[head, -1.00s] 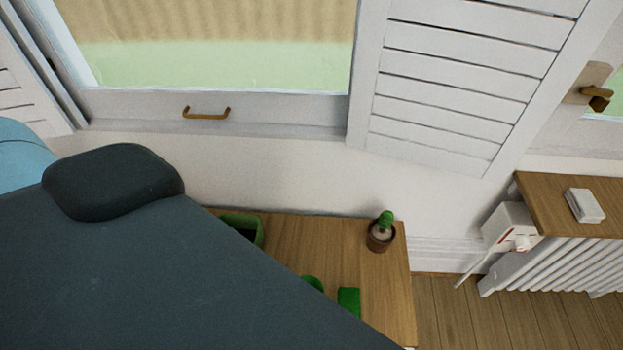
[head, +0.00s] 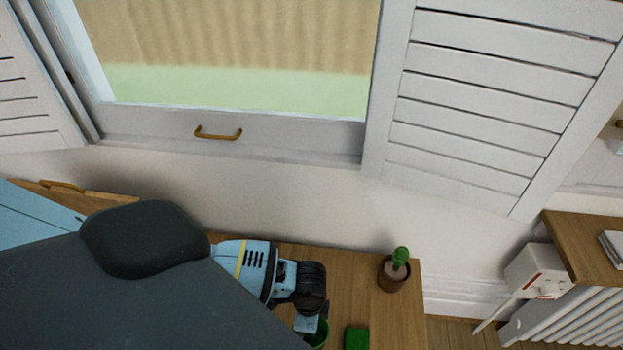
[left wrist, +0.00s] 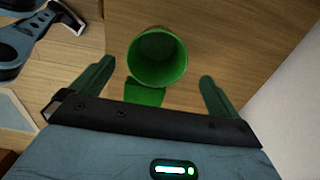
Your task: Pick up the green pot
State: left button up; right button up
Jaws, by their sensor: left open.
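The green pot (left wrist: 174,70) shows in the left wrist view with its round open mouth facing the camera. It lies just beyond and between the fingers of my left gripper (left wrist: 157,72), which is open and empty. A flat green piece (left wrist: 145,93) sits close to the pot, towards the gripper. My right gripper is not in view.
A small potted cactus (head: 394,275) stands near the right end of the wooden table (head: 350,280). A blue and dark tool-like object (left wrist: 38,42) lies at upper left in the wrist view. A white wall and window are behind.

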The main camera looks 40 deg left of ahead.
pick_arm(q)
jog(key=shift+d+f+b, duration=0.15)
jog(key=shift+f+b, duration=0.2)
jog(key=shift+f, duration=1.45)
jog(key=shift+d+f+b, duration=0.15)
jog(key=shift+f+b, duration=0.2)
jog(key=shift+f, duration=1.45)
jog(key=c, duration=1.2)
jog(key=shift+r, duration=0.1)
jog(key=shift+r, duration=0.85)
jog(key=s+d+r, duration=0.1)
jog(key=s+d, duration=0.1)
jog(key=d, duration=0.2)
jog(key=s+d+r, duration=0.1)
jog(key=s+d, duration=0.2)
jog(key=d, duration=0.2)
jog(key=s+d+r+p, duration=0.1)
jog(key=s+d, duration=0.1)
jog(key=d, duration=0.3)
jog(key=shift+s+r, duration=0.1)
jog(key=shift+s, duration=0.2)
